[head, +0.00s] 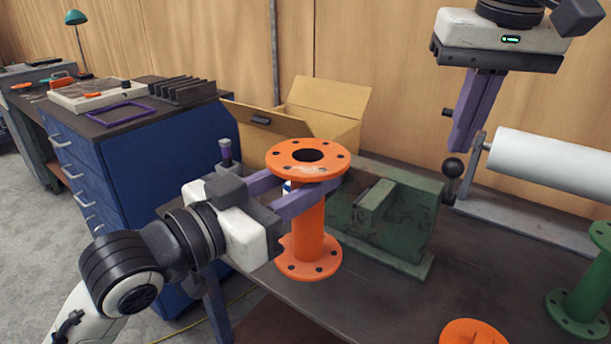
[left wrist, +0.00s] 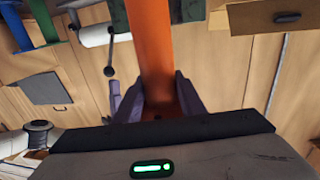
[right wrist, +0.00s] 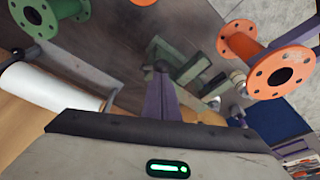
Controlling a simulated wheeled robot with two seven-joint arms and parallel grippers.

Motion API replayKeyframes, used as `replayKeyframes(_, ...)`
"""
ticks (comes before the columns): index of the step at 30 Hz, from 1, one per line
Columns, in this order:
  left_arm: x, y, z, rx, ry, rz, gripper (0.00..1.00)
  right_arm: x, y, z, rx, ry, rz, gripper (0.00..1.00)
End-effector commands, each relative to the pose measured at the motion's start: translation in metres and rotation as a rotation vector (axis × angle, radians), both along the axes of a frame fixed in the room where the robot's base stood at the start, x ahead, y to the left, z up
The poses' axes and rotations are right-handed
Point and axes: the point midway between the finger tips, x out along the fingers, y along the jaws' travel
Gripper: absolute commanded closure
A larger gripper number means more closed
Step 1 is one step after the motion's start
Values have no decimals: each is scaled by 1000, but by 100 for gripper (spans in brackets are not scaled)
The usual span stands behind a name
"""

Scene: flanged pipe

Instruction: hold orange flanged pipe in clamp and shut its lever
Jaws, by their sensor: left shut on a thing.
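The orange flanged pipe (head: 309,228) is upright in the head view, to the left of the green clamp (head: 412,222) and apart from its jaws. My left gripper (head: 318,198) is shut on the pipe just below its top flange; the left wrist view shows the orange tube (left wrist: 150,45) between the fingers. I cannot tell whether the bottom flange touches the table. The clamp's lever has a black ball knob (head: 453,167) and stands up at the clamp's right end. My right gripper (head: 458,148) points down, its fingers together, with the tips just above the knob.
A white roll (head: 550,165) lies behind the clamp at right. A green flanged pipe (head: 588,285) stands at the right edge, and another orange flange (head: 472,334) shows at the front. An open cardboard box (head: 325,115) is behind. Dark table (head: 385,300) is bare in front of the clamp.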

Motion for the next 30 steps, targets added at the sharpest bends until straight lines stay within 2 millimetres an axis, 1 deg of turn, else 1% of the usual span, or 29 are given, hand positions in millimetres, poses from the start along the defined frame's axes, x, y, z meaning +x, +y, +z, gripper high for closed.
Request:
replayKeyframes(1,0,0,3,-4,-7,0,100,0,0,0,0,0,0,100)
replayKeyframes(5,1,-1,3,-5,-6,0,100,0,0,0,0,0,0,100)
replayKeyframes(30,26,-19,4,-4,-7,0,100,0,0,0,0,0,0,100)
